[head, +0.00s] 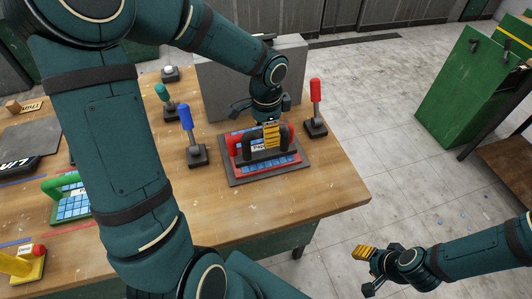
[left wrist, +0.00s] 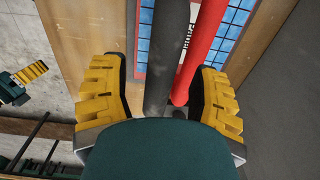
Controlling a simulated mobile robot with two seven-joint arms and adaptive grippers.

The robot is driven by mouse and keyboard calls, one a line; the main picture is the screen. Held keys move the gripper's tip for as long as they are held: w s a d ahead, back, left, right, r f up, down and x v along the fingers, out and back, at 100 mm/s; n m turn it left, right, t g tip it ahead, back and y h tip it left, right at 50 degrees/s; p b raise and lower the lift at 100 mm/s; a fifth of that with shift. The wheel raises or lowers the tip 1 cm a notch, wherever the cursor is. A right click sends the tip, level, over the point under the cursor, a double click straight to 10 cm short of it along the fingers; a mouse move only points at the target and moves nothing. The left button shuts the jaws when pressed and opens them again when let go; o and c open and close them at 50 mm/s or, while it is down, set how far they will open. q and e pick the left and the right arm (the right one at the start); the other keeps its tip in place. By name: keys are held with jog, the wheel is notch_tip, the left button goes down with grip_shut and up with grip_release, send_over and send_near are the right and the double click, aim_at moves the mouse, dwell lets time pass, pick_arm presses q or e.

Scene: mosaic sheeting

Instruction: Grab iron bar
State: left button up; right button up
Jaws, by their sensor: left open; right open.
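The iron bar seems to be the dark arched handle (head: 249,147) on a red-framed tray of blue tiles (head: 283,164). A red handle (head: 233,146) runs close behind it. My left gripper (head: 272,136) is over the handles, open. In the left wrist view the dark bar (left wrist: 167,50) and the red bar (left wrist: 198,50) both lie between the yellow fingers of my left gripper (left wrist: 158,95); I cannot tell whether a finger touches either. A white label beside the bars is partly hidden. My right gripper (head: 364,254) is open and empty, away from the table at the lower right.
The tray sits on a grey mat (head: 236,180) near the right end of the wooden table (head: 330,190). A blue lever (head: 187,122), a red lever (head: 316,95) and a grey block (head: 215,90) stand around it. A green-handled tile tray (head: 60,188) is at left.

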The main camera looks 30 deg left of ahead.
pick_arm(q)
jog(key=shift+f, duration=0.45)
grip_shut()
jog(key=shift+r, duration=0.1)
